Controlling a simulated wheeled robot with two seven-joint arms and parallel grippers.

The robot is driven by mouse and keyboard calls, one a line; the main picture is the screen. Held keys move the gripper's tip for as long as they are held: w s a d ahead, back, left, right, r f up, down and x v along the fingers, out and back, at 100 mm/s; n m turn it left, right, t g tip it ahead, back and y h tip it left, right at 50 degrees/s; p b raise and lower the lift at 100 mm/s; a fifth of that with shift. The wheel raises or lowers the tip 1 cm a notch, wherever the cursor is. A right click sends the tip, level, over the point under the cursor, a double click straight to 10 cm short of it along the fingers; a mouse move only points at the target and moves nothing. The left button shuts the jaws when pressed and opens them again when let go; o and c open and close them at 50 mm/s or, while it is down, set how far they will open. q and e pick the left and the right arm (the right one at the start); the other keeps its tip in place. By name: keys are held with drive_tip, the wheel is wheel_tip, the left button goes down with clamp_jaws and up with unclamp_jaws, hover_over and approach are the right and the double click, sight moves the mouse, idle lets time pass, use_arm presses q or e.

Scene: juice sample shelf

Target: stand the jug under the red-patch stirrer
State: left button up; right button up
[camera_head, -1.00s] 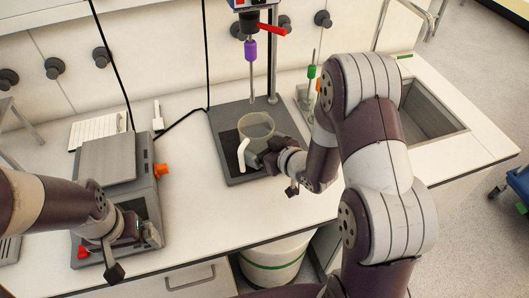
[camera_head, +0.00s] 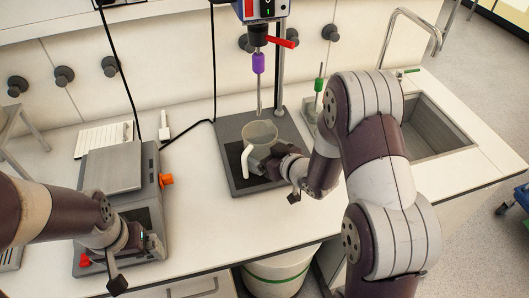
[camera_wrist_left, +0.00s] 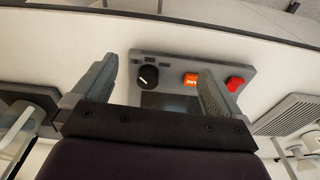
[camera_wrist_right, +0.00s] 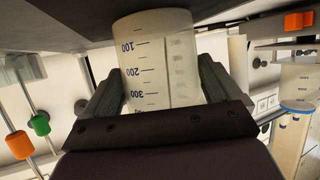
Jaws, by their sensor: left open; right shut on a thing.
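The clear jug (camera_head: 262,133), with a white handle on its left, is upright over the front of the stirrer's dark base plate (camera_head: 237,182). I cannot tell whether it touches the plate. My right gripper (camera_head: 264,164) is shut on the jug from the front right; the jug's scale (camera_wrist_right: 155,70) shows between its fingers. The red-patch stirrer (camera_head: 262,12) has its motor head above and behind the jug. Its rod (camera_head: 259,88) with a purple collar ends just behind or over the jug's rim. My left gripper (camera_head: 137,264) is open and empty in front of the grey balance-like device.
The grey device (camera_head: 112,168) with an orange knob stands left. A stand with a green-collared rod (camera_head: 318,86) is close right of the base plate, before the sink (camera_head: 435,125). A white bin (camera_head: 279,272) is below the bench edge. Bench between device and plate is clear.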

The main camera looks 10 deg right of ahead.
drive_tip(key=o, duration=1.3)
drive_tip(key=shift+s, duration=0.1)
